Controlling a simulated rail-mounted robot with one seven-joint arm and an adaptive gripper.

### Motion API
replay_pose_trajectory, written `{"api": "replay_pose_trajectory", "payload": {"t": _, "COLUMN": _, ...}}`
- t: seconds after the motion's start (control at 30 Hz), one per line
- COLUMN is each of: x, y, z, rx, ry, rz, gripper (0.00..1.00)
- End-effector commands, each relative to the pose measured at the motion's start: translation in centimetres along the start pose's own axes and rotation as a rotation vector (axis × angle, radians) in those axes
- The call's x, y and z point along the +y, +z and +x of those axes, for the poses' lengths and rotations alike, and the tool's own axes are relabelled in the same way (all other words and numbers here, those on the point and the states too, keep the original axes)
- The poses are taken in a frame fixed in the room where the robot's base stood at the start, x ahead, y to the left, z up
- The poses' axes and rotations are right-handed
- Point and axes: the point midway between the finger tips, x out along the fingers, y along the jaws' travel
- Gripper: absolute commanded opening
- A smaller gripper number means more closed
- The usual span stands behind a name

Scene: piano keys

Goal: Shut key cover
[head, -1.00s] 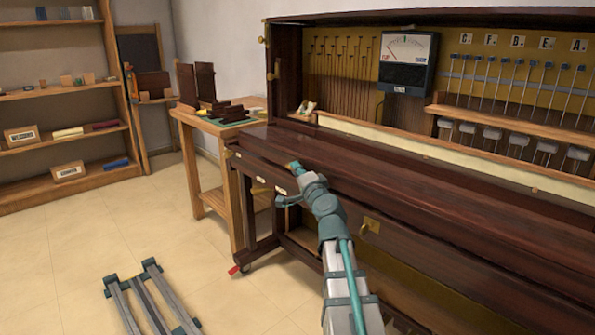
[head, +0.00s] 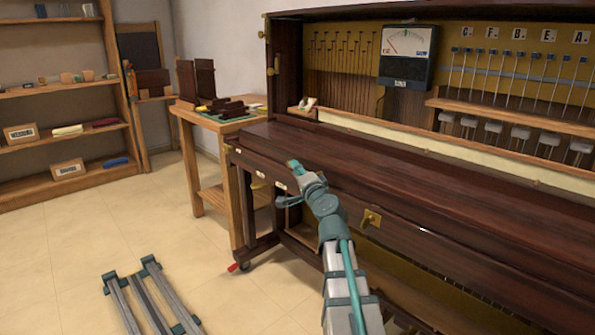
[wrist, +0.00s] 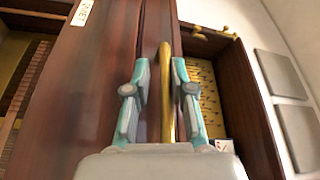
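The dark wooden piano cover (head: 430,200) forms a long board across the front of the piano, with a brass lock plate (head: 371,218) on its front face. My gripper (head: 291,183) is at the left part of the cover's front edge. In the wrist view my gripper (wrist: 160,72) has its teal fingers apart, with a brass bar (wrist: 167,110) running between them. The bar looks close to the right finger; I cannot tell whether they touch. Dark wood (wrist: 95,90) fills the left of that view.
The open upper case holds a meter (head: 408,56) and several rods. A wooden side table (head: 205,125) with dark parts stands left of the piano. Shelves (head: 65,145) stand at the far left. A metal rail (head: 150,300) lies on the floor; the floor around it is clear.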

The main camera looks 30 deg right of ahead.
Motion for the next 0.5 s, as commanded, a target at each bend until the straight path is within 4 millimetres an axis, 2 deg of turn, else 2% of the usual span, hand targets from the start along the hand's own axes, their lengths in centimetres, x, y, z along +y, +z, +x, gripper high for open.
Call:
{"api": "replay_pose_trajectory", "payload": {"t": 0.27, "x": -0.1, "y": -0.1, "z": -0.3, "rx": 0.003, "ry": -0.001, "rz": 0.001, "gripper": 0.23}}
{"api": "replay_pose_trajectory", "payload": {"t": 0.5, "x": -0.1, "y": 0.0, "z": -2.9, "rx": 0.004, "ry": -0.002, "rz": 0.0, "gripper": 0.23}}
